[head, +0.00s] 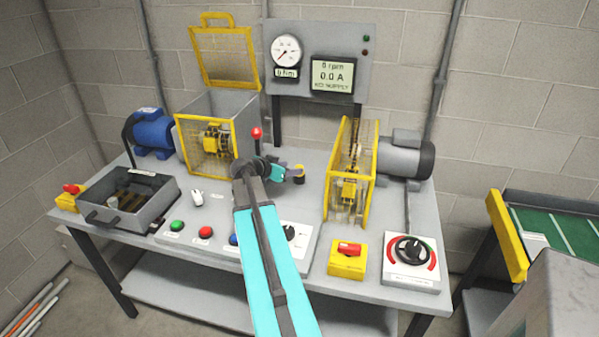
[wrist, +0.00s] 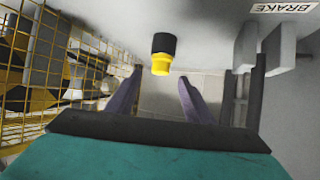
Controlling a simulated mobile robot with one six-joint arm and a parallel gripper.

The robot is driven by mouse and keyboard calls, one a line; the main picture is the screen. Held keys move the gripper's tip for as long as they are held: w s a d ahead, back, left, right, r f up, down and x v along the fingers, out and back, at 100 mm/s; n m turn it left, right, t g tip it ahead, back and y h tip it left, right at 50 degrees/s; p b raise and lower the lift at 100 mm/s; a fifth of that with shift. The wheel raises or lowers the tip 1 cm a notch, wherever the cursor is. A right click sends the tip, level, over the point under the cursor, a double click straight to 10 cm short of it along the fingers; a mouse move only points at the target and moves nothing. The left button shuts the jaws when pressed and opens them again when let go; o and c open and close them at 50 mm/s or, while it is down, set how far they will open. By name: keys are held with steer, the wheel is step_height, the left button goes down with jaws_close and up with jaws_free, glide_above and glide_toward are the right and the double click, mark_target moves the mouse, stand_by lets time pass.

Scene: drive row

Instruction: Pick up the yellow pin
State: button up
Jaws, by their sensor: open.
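The yellow pin (wrist: 162,62) shows in the wrist view as a short piece with a yellow end and a black part behind it. In the head view its yellow end (head: 299,168) shows at the tip of my arm, on the bench between the two guarded machines. My gripper (wrist: 160,78) is open and empty, with its two purple fingers to either side of the pin's line. The pin appears just beyond the fingertips, and I see no contact. In the head view my gripper (head: 293,174) is small and close against the pin.
A yellow mesh guard (wrist: 45,75) stands close on the left in the wrist view. Grey blocks (wrist: 262,55) stand at right near a BRAKE label (wrist: 283,8). A red-knobbed lever (head: 257,135) rises beside my arm. A grey tray (head: 128,202) is at the bench's left.

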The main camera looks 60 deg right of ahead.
steer(key=shift+d, duration=0.1)
steer(key=shift+p+x, duration=1.2)
steer(key=shift+x, duration=1.3)
steer(key=shift+f, duration=0.1)
steer(key=c, duration=1.1)
